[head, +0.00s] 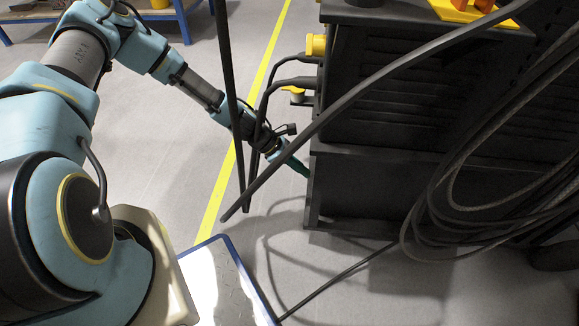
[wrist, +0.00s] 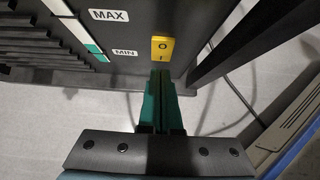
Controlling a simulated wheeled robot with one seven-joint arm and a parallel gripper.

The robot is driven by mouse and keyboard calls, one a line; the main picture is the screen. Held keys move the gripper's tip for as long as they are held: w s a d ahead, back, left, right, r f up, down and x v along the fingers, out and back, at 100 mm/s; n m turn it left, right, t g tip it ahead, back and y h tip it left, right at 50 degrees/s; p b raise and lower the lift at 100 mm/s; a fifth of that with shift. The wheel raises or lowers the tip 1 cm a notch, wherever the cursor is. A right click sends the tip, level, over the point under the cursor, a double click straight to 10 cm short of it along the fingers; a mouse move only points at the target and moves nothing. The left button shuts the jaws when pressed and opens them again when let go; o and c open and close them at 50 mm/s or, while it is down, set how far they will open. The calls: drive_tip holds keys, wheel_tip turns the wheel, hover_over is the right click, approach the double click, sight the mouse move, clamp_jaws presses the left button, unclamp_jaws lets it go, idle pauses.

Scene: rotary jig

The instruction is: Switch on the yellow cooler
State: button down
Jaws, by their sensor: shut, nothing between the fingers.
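A dark cabinet (head: 400,120) with slatted panels stands on the right in the head view; its body looks black, not yellow. In the wrist view its dark panel (wrist: 130,48) carries a yellow rocker switch (wrist: 162,49) marked O above and I below. My gripper (head: 298,165) is at the cabinet's left side, low down. In the wrist view my gripper (wrist: 163,76) has its green fingers together and empty, with their tips just below the I end of the switch. I cannot tell whether they touch it. The switch is hidden in the head view.
Thick black cables (head: 375,85) hang across the head view, some close to my forearm. A yellow connector (head: 316,45) sticks out of the cabinet's side. The wrist view shows MAX (wrist: 108,15) and MIN (wrist: 125,52) labels by a level gauge. Grey floor lies left of the cabinet.

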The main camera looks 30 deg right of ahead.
drive_tip(key=shift+s+d, duration=0.35)
drive_tip(key=shift+d, duration=0.1)
drive_tip(key=shift+f, duration=0.15)
drive_tip(key=shift+s+d+h, duration=0.15)
drive_tip(key=shift+d+h, duration=0.05)
drive_tip(key=shift+h, duration=0.1)
drive_tip(key=shift+r+g+p, duration=0.3)
drive_tip(key=shift+r+p, duration=0.35)
drive_tip(key=shift+r, duration=0.2)
drive_tip(key=shift+a, duration=0.1)
